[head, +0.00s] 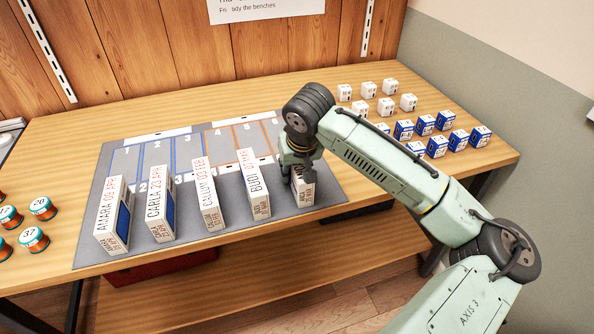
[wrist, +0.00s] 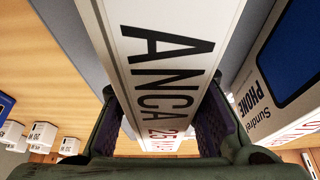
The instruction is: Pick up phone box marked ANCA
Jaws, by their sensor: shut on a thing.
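The phone box marked ANCA (head: 303,190) is a white box standing upright at the right end of a row on the grey mat (head: 325,190). In the wrist view the ANCA box (wrist: 165,60) fills the middle, with its name and part of a red date readable. My gripper (head: 298,160) is over the top of this box, with a finger on each side. In the wrist view my gripper (wrist: 168,125) is shut on the box. The arm hides part of the box in the head view. I cannot tell whether it touches the mat.
Small white boxes (head: 367,89) and blue-and-white boxes (head: 425,125) lie at the right. Round teal-and-orange items (head: 33,240) sit at the left.

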